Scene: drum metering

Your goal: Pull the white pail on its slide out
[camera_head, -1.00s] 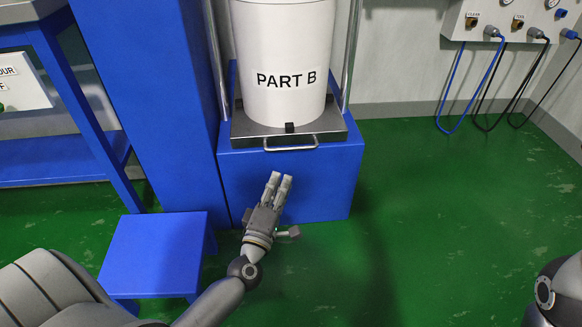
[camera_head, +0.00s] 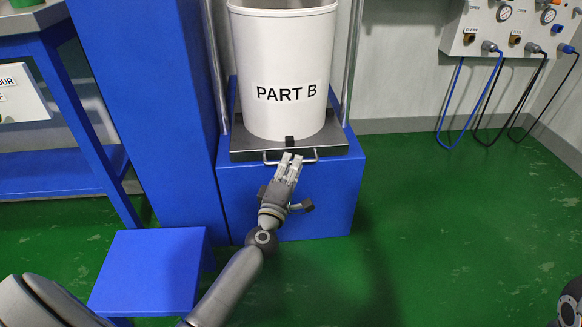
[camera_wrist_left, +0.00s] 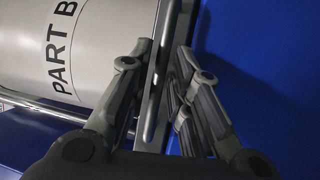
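The white pail (camera_head: 282,70), marked PART B, stands upright on a dark slide plate (camera_head: 240,147) on top of a blue base. A metal bar handle (camera_head: 309,160) sticks out from the plate's front edge. My left gripper (camera_head: 291,157) is at this handle, its fingertips over the bar. In the left wrist view, its two fingers are apart, with a metal bar (camera_wrist_left: 156,85) running between them. Contact with the bar cannot be told. The pail (camera_wrist_left: 105,45) also shows there at the left. My right gripper is out of view.
The blue base (camera_head: 330,195) is below the plate, with metal posts (camera_head: 352,60) beside the pail. A low blue stool (camera_head: 150,270) stands at the lower left, beside a blue column (camera_head: 150,120). The green floor (camera_head: 440,220) to the right is clear.

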